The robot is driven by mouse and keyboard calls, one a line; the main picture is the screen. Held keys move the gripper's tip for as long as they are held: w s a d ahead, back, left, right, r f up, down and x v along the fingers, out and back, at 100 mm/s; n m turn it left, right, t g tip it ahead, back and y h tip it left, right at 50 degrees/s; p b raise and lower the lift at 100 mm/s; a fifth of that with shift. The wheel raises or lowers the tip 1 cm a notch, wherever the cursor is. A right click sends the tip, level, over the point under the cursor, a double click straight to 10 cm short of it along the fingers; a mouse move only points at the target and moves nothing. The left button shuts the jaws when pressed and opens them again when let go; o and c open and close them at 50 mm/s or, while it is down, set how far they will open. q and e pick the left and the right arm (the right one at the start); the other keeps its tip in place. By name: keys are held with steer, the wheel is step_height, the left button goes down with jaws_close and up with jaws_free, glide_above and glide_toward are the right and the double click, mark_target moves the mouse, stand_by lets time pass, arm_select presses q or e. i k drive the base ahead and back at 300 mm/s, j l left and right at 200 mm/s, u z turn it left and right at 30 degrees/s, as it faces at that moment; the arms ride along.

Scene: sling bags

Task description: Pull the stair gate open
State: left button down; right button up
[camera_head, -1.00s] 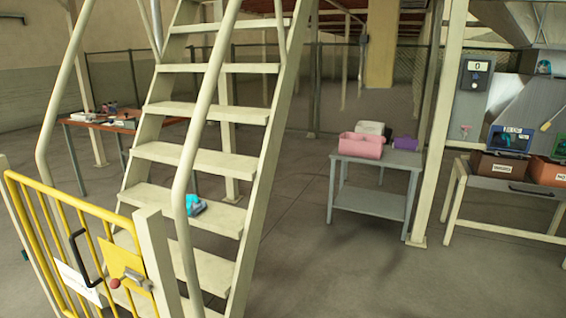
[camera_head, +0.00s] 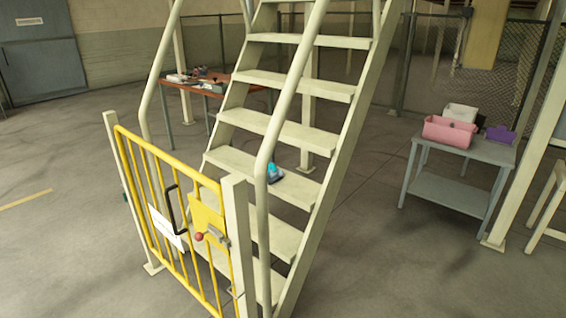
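The yellow stair gate (camera_head: 160,190) stands shut across the foot of the cream staircase (camera_head: 290,132), between two cream posts. A black pull handle (camera_head: 176,210) is on its front. To the right of the handle is a yellow plate (camera_head: 207,218) with a latch lever and a red knob (camera_head: 199,237) near the right post (camera_head: 238,240). A white sign (camera_head: 166,228) hangs on the bars. Neither of my grippers shows in the head view.
A blue object (camera_head: 274,173) lies on a stair tread. A grey table (camera_head: 455,165) at right holds a pink bin (camera_head: 449,131), a white bin and a purple bin. A brown table (camera_head: 215,88) stands behind the stairs. The floor left of the gate is clear.

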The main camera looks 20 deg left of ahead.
mark_target(203, 217)
steer(key=u, duration=1.35)
